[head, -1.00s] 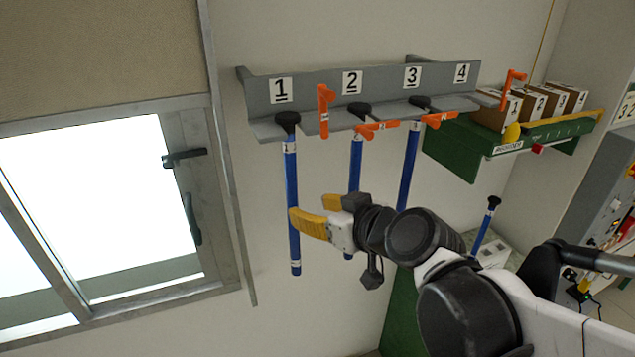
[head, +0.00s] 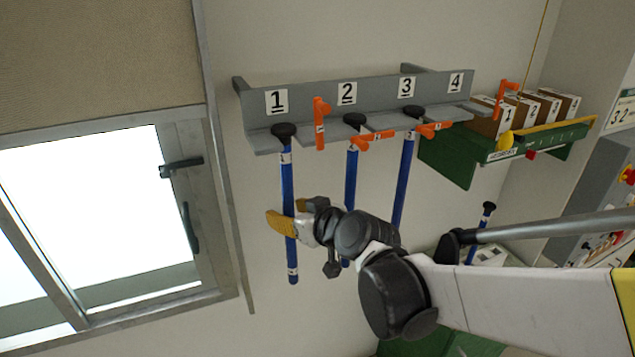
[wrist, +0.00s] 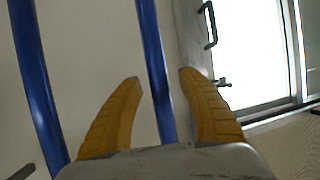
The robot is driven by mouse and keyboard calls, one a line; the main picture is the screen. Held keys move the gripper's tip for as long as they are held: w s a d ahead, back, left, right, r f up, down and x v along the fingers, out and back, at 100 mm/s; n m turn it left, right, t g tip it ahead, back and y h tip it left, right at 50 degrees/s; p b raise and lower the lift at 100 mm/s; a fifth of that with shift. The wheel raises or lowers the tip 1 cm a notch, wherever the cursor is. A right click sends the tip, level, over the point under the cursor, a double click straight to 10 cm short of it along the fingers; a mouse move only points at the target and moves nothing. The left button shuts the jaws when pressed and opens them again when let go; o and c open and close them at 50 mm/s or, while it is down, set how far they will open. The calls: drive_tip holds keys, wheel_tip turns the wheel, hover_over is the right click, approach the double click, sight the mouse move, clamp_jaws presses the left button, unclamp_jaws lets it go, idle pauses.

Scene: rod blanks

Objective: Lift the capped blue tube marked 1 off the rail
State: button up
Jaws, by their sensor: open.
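The capped blue tube marked 1 (head: 287,183) hangs upright from its black cap (head: 284,130) in the grey rail (head: 262,138), under the number 1 plate. The orange latch (head: 320,130) to its right stands upright, clear of the tube. My gripper (head: 283,215) is open at the tube's lower half, with one yellow finger on each side of it.
Blue tubes 2 (head: 351,180) and 3 (head: 403,182) hang to the right; orange latches (head: 372,141) lie across their slots. Slot 4 is empty. A window (head: 95,220) with a protruding handle is on the left. A green shelf (head: 447,155) with boxes stands right.

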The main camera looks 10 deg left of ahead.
sight(289, 186)
clamp_jaws()
drive_tip(key=shift+r, duration=0.1)
drive_tip(key=shift+s+d+r, duration=0.1)
drive_tip(key=shift+r, duration=0.05)
drive_tip(key=r, duration=0.3)
drive_tip(key=r+b, duration=0.1)
drive_tip(key=r, duration=0.2)
drive_tip(key=shift+s+d+r, duration=0.1)
drive_tip(key=shift+s+r, duration=0.1)
drive_tip(key=shift+r, duration=0.1)
drive_tip(key=s+d+b, duration=0.1)
drive_tip(key=s+d, duration=0.4)
drive_tip(key=s, duration=0.3)
drive_tip(key=s+d, duration=0.5)
drive_tip(key=s, duration=0.3)
drive_tip(key=shift+s+b, duration=0.25)
drive_tip(key=shift+b, duration=0.1)
